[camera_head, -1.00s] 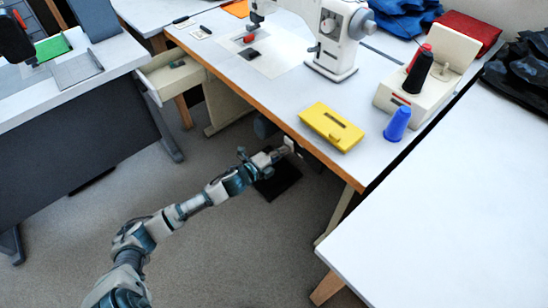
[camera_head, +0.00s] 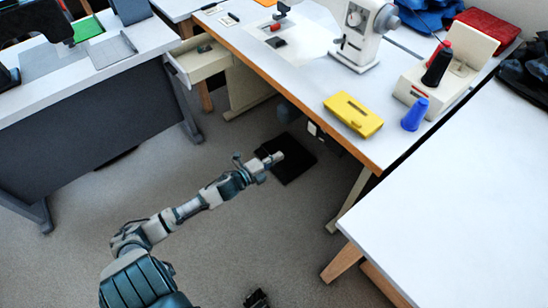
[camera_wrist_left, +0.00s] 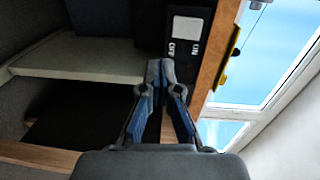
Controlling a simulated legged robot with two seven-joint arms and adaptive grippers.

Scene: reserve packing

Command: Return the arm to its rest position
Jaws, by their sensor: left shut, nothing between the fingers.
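My left arm reaches in from the lower left of the head view. Its gripper (camera_head: 276,158) is in front of the sewing table's edge and below its top, over the floor and apart from the table. In the left wrist view the gripper (camera_wrist_left: 160,66) shows with its two fingertips together and nothing between them. Behind the fingertips there is a dark switch box with a white ON/OFF plate (camera_wrist_left: 187,36). A small dark piece at the bottom edge of the head view may be part of my right arm; no right gripper can be made out.
The sewing table (camera_head: 300,100) carries a sewing machine (camera_head: 357,30), a yellow case (camera_head: 353,114), a blue cone (camera_head: 415,114) and a thread stand (camera_head: 462,75). A black pedal (camera_head: 290,165) lies on the floor beneath. A white table (camera_head: 460,190) stands right. Grey floor is clear around my arm.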

